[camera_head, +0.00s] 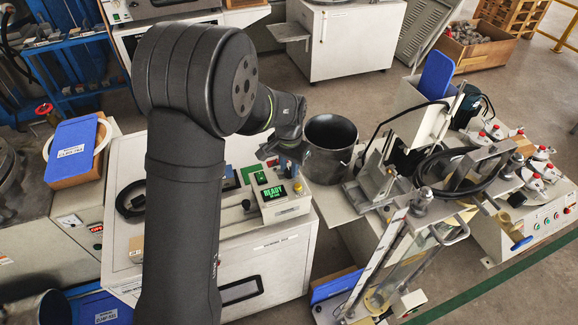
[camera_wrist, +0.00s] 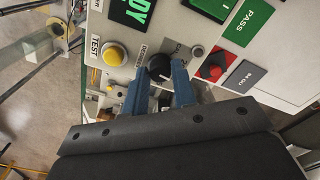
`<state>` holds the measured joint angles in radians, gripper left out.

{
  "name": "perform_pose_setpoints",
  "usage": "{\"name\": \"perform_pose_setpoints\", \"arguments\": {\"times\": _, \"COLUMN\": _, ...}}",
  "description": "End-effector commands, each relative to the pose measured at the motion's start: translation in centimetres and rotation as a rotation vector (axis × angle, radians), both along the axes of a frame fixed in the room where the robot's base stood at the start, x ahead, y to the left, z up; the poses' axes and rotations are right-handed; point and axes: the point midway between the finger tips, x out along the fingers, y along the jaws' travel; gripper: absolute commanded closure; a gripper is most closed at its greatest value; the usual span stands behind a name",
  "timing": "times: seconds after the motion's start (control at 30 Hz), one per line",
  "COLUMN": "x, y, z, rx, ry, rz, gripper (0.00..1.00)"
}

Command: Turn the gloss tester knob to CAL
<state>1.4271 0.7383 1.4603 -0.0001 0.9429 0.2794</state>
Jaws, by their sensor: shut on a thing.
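The gloss tester (camera_head: 284,212) is a light box on the white cabinet, with a green READY display (camera_head: 274,194). Which label the knob points to cannot be told clearly. In the head view my gripper (camera_head: 292,152) is above the tester's far end, and the knob is hidden there.
A green PASS plate (camera_wrist: 251,22) is beyond. A dark pot (camera_head: 329,165) stands close to the right of my gripper.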

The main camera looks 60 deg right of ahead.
Motion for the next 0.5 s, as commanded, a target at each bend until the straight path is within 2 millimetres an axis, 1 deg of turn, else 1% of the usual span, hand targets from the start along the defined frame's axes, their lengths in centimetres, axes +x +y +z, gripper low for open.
{"name": "perform_pose_setpoints", "arguments": {"times": 0.5, "x": 0.00, "y": 0.00, "z": 0.03, "rx": 0.000, "ry": 0.000, "rz": 0.488, "gripper": 0.98}}
